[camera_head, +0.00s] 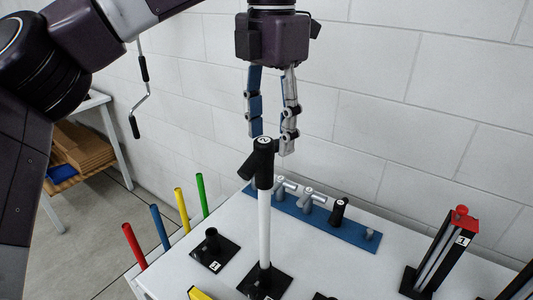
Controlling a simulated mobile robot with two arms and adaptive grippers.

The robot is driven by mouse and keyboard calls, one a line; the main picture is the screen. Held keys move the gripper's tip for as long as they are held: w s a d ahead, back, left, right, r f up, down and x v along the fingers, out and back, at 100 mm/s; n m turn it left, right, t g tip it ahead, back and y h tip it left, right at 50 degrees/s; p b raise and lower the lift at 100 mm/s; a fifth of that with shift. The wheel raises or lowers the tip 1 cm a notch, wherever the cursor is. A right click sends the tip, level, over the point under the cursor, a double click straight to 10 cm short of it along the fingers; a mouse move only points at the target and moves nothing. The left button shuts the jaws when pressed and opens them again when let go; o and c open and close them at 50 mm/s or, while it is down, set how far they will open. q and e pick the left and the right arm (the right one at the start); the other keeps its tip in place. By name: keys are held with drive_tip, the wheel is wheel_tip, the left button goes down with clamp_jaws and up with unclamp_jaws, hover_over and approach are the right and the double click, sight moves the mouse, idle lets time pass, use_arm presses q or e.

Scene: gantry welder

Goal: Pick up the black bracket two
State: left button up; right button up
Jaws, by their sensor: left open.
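A black bracket marked 2 (263,160) sits on top of an upright white post (264,230). The post rises from a square black base (263,284) on the white table. My left gripper (271,138) comes down from above and is open, its fingers pointing down. In the picture its fingertips are just above and beside the bracket's top, with one over it and one to its right. I cannot tell whether they touch it, and nothing is held. My right gripper is not in view.
A blue plate (350,235) holds several small grey and black fittings behind the post. A black base marked 1 (215,252) stands left. Several coloured rods (160,227) line the left table edge. Red-and-black stands (440,250) are at right. A white wall (400,110) is behind.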

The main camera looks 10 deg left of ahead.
sight(264, 156)
use_arm(q)
drive_tip(key=shift+s+a+f, duration=0.15)
drive_tip(key=shift+a+f, duration=0.2)
drive_tip(key=shift+f, duration=0.35)
drive_tip(key=f, duration=0.1)
drive_tip(key=f+p, duration=0.1)
drive_tip(key=f, duration=0.1)
drive_tip(key=shift+a+f, duration=0.1)
drive_tip(key=shift+a, duration=0.15)
drive_tip(key=shift+f, duration=0.4)
drive_tip(key=shift+d, duration=0.1)
drive_tip(key=shift+c, duration=1.5)
clamp_jaws()
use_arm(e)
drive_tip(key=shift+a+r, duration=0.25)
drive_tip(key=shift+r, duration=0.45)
